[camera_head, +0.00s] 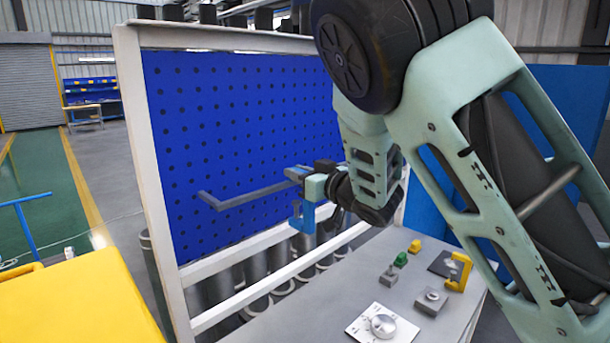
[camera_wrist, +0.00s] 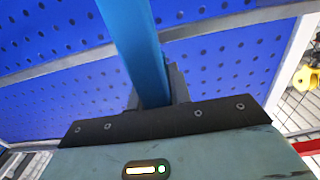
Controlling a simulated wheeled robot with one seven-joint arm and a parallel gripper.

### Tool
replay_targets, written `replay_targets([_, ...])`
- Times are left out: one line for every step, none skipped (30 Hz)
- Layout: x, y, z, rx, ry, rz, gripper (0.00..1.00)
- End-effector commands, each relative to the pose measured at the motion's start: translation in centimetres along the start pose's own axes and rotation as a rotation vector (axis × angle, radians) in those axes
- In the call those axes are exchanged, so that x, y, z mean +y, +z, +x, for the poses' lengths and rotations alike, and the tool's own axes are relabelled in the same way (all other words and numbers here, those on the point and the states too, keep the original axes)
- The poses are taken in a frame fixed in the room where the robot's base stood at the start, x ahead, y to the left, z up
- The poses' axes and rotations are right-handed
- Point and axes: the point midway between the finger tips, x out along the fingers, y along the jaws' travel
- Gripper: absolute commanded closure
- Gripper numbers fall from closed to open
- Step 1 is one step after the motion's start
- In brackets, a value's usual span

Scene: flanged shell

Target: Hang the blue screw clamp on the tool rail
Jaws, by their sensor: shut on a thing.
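The blue screw clamp (camera_head: 302,218) is in my gripper (camera_head: 306,184), with its blue frame showing below the jaws. In the wrist view, a long blue bar of the clamp (camera_wrist: 138,45) runs up from between the dark fingers (camera_wrist: 160,88). The tool rail (camera_head: 250,195) is a grey bar standing out in front of the blue pegboard, with a bent end at the left. My gripper is at the right part of the rail and hides some of it. I cannot tell whether the clamp touches the rail.
The blue pegboard (camera_head: 235,130) stands in a white frame (camera_head: 150,190). The grey table (camera_head: 330,300) below holds a round metal part on a plate (camera_head: 383,326), a grey block (camera_head: 431,301), a yellow clamp (camera_head: 458,272) and small green and yellow pieces. Grey tubes stand behind it.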

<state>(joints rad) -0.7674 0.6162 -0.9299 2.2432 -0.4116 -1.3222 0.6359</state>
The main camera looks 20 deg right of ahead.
Motion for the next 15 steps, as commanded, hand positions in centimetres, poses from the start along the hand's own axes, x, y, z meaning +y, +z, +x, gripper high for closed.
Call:
replay_targets([0.0, -0.1, 0.4, 0.002, -0.001, -0.003, 1.0])
replay_targets([0.0, -0.1, 0.7, 0.002, -0.001, -0.003, 1.0])
replay_targets([0.0, -0.1, 0.9, 0.001, 0.0, -0.003, 1.0])
replay_targets([0.0, -0.1, 1.2, 0.002, 0.0, -0.002, 1.0])
replay_targets([0.0, -0.1, 1.4, 0.002, 0.0, -0.002, 1.0])
replay_targets([0.0, -0.1, 1.7, 0.002, 0.0, -0.002, 1.0])
replay_targets([0.0, -0.1, 1.9, 0.002, 0.0, -0.002, 1.0])
replay_targets([0.0, -0.1, 2.1, 0.002, 0.0, -0.002, 1.0])
replay_targets([0.0, -0.1, 2.4, 0.002, -0.001, -0.003, 1.0])
replay_targets([0.0, -0.1, 2.6, 0.002, -0.001, -0.003, 1.0])
replay_targets([0.0, -0.1, 2.9, 0.002, -0.001, -0.002, 1.0])
replay_targets([-0.1, -0.1, 3.1, 0.002, -0.001, -0.002, 1.0])
replay_targets([-0.1, -0.1, 3.4, 0.002, -0.002, -0.002, 1.0])
replay_targets([-0.1, -0.1, 3.6, 0.003, -0.001, -0.002, 1.0])
replay_targets([0.0, -0.1, 3.9, 0.002, 0.0, -0.003, 1.0])
